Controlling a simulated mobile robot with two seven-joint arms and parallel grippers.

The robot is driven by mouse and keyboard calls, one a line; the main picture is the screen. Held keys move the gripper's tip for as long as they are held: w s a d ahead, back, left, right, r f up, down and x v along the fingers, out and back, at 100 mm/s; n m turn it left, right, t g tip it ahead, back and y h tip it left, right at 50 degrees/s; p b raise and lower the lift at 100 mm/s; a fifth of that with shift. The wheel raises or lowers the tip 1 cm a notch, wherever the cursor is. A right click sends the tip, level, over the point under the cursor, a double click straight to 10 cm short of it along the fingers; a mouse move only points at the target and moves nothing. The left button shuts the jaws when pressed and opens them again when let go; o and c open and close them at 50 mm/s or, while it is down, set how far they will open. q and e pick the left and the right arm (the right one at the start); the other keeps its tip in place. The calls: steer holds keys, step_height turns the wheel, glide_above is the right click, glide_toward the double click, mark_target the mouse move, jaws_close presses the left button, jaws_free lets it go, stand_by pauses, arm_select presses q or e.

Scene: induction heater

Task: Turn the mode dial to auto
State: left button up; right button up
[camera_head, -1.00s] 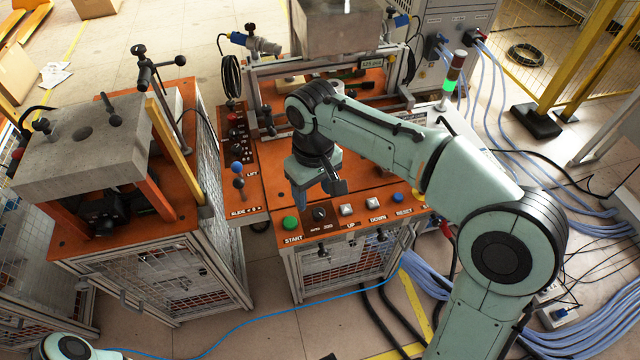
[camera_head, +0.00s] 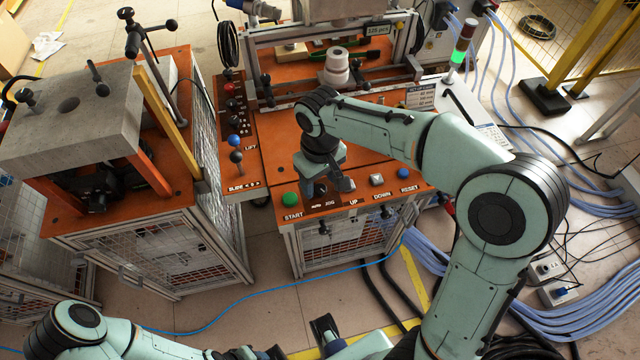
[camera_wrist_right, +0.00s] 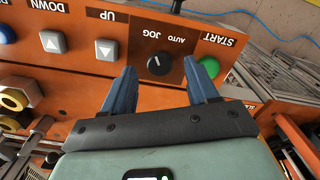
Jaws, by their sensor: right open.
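The mode dial (camera_wrist_right: 158,64) is a round black knob on a dark plate marked AUTO and JOG, upside down in the right wrist view. My right gripper (camera_head: 316,190) is over the front panel there. In the right wrist view its two blue fingers (camera_wrist_right: 162,88) are spread, with the dial between and beyond them and nothing held. Which label the dial points at is too small to tell surely. My left gripper (camera_head: 298,346) is at the bottom edge of the head view, partly cut off.
The green START button (camera_head: 290,199) is left of the dial, close to one finger in the wrist view. UP and DOWN (camera_head: 376,180) buttons and the blue RESET button (camera_head: 403,172) are to the right. Slide levers (camera_head: 236,148) stand at the left. A lit signal tower (camera_head: 462,42) stands behind.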

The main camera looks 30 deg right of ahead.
steer(key=shift+f, duration=0.95)
steer(key=shift+c, duration=0.2)
steer(key=c, duration=1)
steer(key=shift+m, duration=0.4)
steer(key=m, duration=0.5)
steer(key=shift+m, duration=0.3)
steer(key=m, duration=0.5)
steer(key=shift+m, duration=0.3)
